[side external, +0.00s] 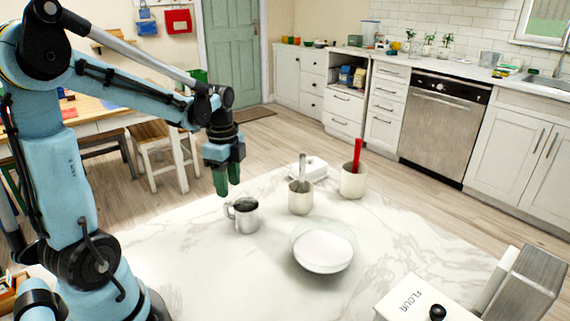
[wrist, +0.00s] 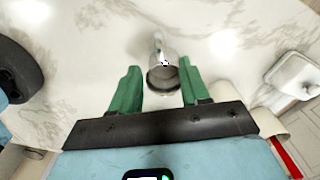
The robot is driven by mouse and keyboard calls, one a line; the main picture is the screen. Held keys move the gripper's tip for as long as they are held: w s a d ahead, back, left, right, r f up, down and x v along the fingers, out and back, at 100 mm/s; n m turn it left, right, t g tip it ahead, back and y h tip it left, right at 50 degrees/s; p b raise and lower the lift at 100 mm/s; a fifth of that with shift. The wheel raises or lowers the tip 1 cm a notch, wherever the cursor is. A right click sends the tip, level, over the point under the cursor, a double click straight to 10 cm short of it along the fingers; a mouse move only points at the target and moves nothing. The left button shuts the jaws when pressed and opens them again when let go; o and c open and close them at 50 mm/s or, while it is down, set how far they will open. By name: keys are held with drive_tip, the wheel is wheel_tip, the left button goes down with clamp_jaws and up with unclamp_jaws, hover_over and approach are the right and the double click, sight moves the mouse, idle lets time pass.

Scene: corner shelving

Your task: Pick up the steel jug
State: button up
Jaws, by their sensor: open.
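The steel jug (side external: 244,216) stands upright on the white marble counter, with its handle on the left in the side external view. It also shows in the wrist view (wrist: 163,76), ahead of and between the green fingers. My gripper (side external: 228,186) points down above and slightly left of the jug, apart from it. In the wrist view my gripper (wrist: 160,92) is open, with a finger to each side of the jug's outline and nothing held.
A white butter dish (side external: 308,168) is behind. A glass bowl of white powder (side external: 322,248) and a flour box (side external: 415,303) are nearer. Marble left of the jug is clear.

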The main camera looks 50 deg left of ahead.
sight(231, 202)
drive_tip(key=shift+f, duration=4.65)
clamp_jaws()
